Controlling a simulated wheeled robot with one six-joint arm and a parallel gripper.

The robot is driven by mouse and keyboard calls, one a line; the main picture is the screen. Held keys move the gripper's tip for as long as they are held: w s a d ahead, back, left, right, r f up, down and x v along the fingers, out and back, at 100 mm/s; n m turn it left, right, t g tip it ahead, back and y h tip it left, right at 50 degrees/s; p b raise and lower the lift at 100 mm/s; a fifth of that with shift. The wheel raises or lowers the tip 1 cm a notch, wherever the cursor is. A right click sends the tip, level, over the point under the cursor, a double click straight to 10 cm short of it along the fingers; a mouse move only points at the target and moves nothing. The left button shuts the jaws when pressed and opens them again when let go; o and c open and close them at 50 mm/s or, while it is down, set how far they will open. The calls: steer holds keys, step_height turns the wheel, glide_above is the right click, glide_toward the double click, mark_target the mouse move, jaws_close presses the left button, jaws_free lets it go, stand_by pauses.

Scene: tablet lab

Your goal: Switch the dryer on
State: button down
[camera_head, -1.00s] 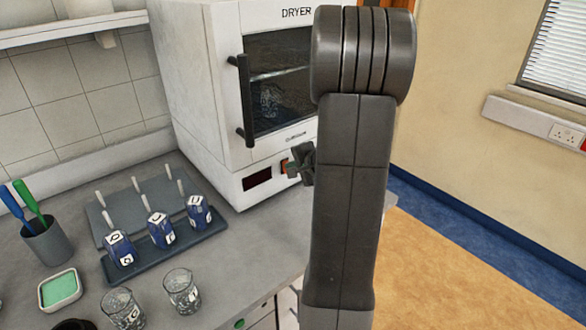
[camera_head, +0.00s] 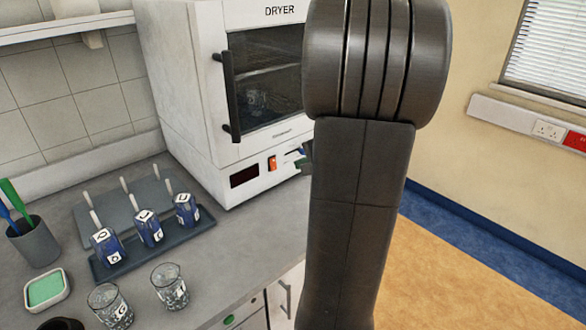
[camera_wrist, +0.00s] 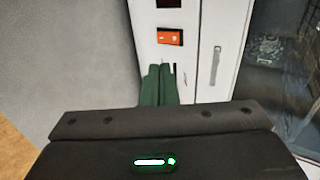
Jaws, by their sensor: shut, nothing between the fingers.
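The white dryer (camera_head: 190,110) stands at the back of the bench, its glass door with a dark handle (camera_head: 231,95) closed. On its lower panel are a dark display (camera_head: 244,175) and an orange rocker switch (camera_head: 272,163). The switch also shows in the wrist view (camera_wrist: 170,37), with a small pale mark on it. My gripper (camera_head: 301,154) is just right of the switch in the head view, partly hidden by my arm. In the wrist view its green fingers (camera_wrist: 159,72) are together and empty, pointing towards the panel just below the switch, apart from it.
The floor (camera_head: 470,265) at right is clear.

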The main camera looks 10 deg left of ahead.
steer(key=v, duration=0.3)
steer(key=shift+s+r, duration=0.1)
